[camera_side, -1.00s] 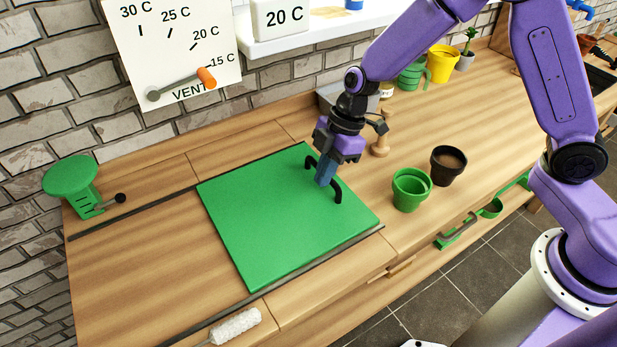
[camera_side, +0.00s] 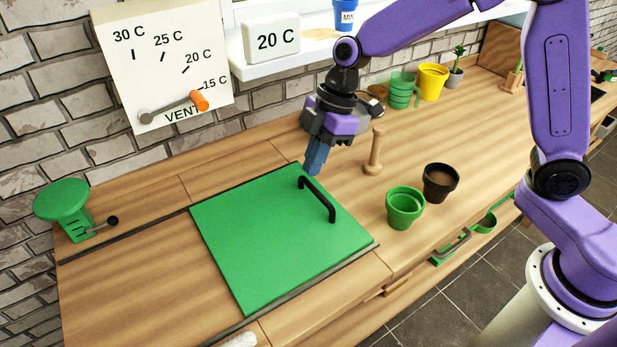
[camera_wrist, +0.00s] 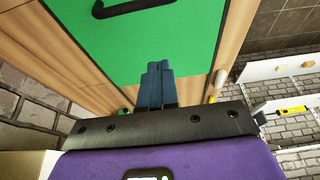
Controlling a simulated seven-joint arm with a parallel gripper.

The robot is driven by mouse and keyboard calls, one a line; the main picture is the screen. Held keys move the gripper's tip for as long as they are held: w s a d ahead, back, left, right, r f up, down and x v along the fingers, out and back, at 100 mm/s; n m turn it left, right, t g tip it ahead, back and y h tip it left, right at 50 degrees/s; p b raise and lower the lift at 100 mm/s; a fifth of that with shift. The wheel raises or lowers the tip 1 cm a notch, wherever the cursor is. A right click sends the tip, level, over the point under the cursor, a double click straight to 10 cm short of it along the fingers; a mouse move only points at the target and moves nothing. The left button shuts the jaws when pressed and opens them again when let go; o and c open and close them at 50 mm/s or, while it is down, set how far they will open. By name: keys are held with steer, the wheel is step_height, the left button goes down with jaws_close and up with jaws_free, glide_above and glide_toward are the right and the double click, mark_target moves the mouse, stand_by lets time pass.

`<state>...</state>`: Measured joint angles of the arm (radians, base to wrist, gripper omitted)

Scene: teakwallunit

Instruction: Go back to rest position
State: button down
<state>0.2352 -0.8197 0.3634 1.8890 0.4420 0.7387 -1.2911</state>
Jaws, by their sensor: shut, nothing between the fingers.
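My gripper (camera_side: 314,168) is shut and empty, with its blue fingers together, above the far edge of a green panel (camera_side: 260,240). The panel lies flat on the wooden counter between two dark rails. Its black handle (camera_side: 317,199) is free, apart from and to the right of my fingertips in the side view. In the wrist view my shut fingers (camera_wrist: 156,68) point toward the green panel (camera_wrist: 160,45), and the black handle (camera_wrist: 130,6) shows at the top edge.
A vent dial (camera_side: 165,65) and white shelf (camera_side: 275,62) are behind. A green stool-like object (camera_side: 63,200) is at left.

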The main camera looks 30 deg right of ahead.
steer(key=s+d+r+m+h, duration=0.1)
steer(key=s+d+m, duration=0.1)
steer(key=s+d, duration=0.7)
steer(key=s+d+r+m+h, duration=0.1)
steer(key=s+d+m+h, duration=0.1)
steer(key=s+d, duration=0.7)
steer(key=s+m, duration=0.1)
steer(key=s, duration=0.7)
steer(key=shift+r+h, duration=0.2)
steer(key=shift+h, duration=0.1)
